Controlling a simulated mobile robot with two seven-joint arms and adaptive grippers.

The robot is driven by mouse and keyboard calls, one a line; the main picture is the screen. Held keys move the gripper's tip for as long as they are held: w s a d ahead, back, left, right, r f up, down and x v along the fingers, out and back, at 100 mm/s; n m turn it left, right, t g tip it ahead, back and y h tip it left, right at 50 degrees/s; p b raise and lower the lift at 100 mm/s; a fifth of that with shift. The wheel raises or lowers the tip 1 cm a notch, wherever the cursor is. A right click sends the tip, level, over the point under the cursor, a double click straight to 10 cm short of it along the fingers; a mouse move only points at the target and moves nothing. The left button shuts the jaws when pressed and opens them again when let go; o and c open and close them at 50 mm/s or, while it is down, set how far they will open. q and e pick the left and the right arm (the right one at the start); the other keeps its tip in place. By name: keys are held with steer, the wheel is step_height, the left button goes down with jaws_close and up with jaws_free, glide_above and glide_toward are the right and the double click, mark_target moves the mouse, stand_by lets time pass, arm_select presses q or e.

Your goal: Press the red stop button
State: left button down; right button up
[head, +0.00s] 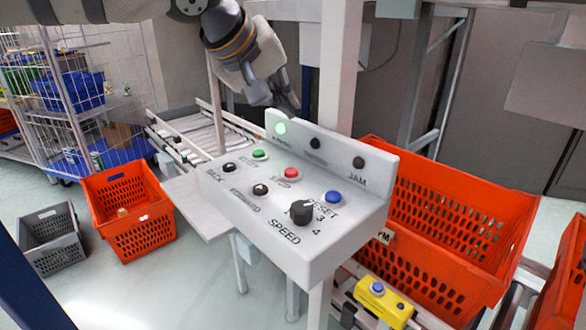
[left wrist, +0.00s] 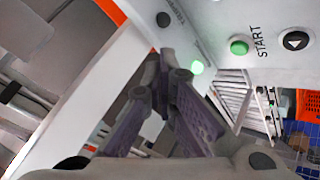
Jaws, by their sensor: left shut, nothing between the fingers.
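The red stop button (head: 291,173) sits on the white sloped top of the control panel (head: 235,190), between the green START button (head: 259,154) and the blue RESET button (head: 333,197). My left gripper (head: 291,106) is shut and empty. It appears just beyond the panel's raised back strip, apart from the red button. In the left wrist view the closed fingertips (left wrist: 163,56) show near the lit green lamp (left wrist: 197,67), with the START button (left wrist: 238,46) to the right. The red button does not show there. My right gripper is not in view.
The raised back strip (head: 335,148) carries a lit green lamp and two dark lamps. A black SPEED knob (head: 302,211) stands beside RESET. A white post (head: 342,65) rises behind the panel. Orange totes (head: 450,215) stand at right, with a yellow box (head: 383,303) below.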

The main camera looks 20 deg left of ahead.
mark_target(287, 170)
arm_select(q)
steer(key=shift+f, duration=4.3)
steer(key=shift+f, duration=0.45)
steer(key=shift+f, duration=0.5)
steer(key=shift+r, duration=0.9)
steer(key=shift+r, duration=2.55)
